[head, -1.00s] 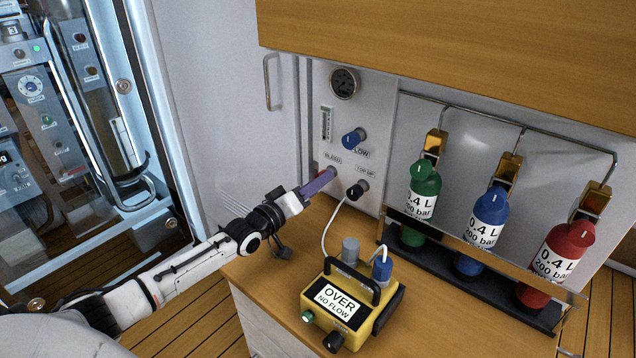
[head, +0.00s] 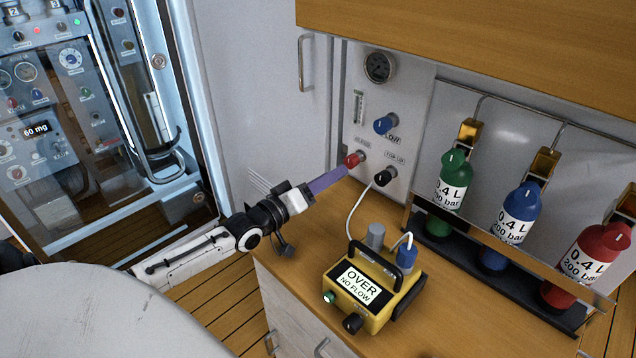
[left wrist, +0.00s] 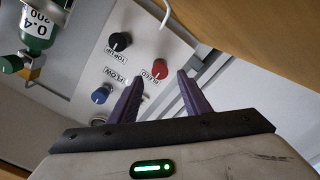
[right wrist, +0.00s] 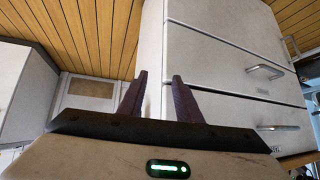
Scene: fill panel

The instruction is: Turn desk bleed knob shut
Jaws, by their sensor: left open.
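The red bleed knob (head: 353,159) sits on the white panel (head: 400,145), below the blue flow knob (head: 385,124) and left of the black top-up knob (head: 384,177). My left gripper (head: 342,173) is just short of the bleed knob and below it in the head view. In the left wrist view the bleed knob (left wrist: 159,68) lies beyond the open, empty fingertips (left wrist: 160,78), with a gap. The blue flow knob (left wrist: 101,95) and black top-up knob (left wrist: 120,41) show to its left. My right gripper (right wrist: 160,75) is open and empty, facing drawers, away from the panel.
A yellow meter (head: 370,290) reading "OVER NO FLOW" stands on the wooden desk (head: 305,255), with a white hose to the panel. Green (head: 453,180), blue (head: 520,215) and red (head: 590,250) bottles stand in a rack at right. A wooden cabinet (head: 480,45) overhangs.

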